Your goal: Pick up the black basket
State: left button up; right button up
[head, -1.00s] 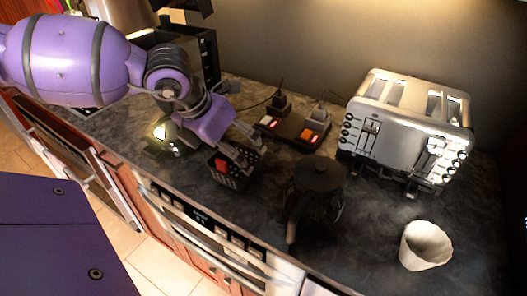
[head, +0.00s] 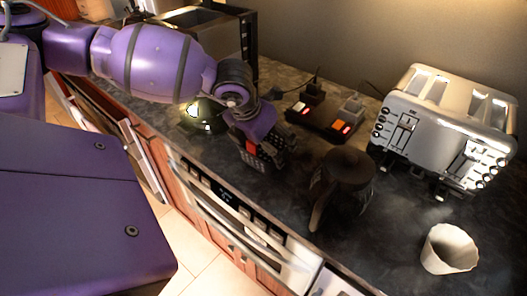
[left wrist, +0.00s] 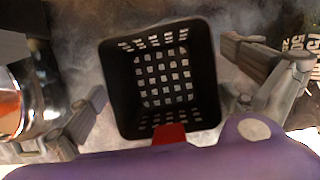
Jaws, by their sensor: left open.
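The black basket (left wrist: 163,78) is open-topped with a perforated bottom and sides. It stands on the dark counter, and in the left wrist view it lies between the two fingers of my left gripper (left wrist: 165,90). The fingers are open, one on each side, with gaps to the basket walls. A red patch (left wrist: 170,134) shows at its near rim. In the head view the basket (head: 262,167) is partly hidden by my left gripper (head: 272,143), which is over it. My right gripper is not in view.
A black pot with a handle (head: 343,178) stands just right of the basket. A power strip with plugs (head: 322,122) lies behind. A silver toaster (head: 450,125) and a white cup (head: 449,249) are farther right. A shiny metal object (head: 203,115) is left of the basket.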

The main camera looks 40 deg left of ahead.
pick_arm(q)
jog(key=shift+c, duration=0.5)
jog(key=c, duration=1)
jog(key=shift+r, duration=0.1)
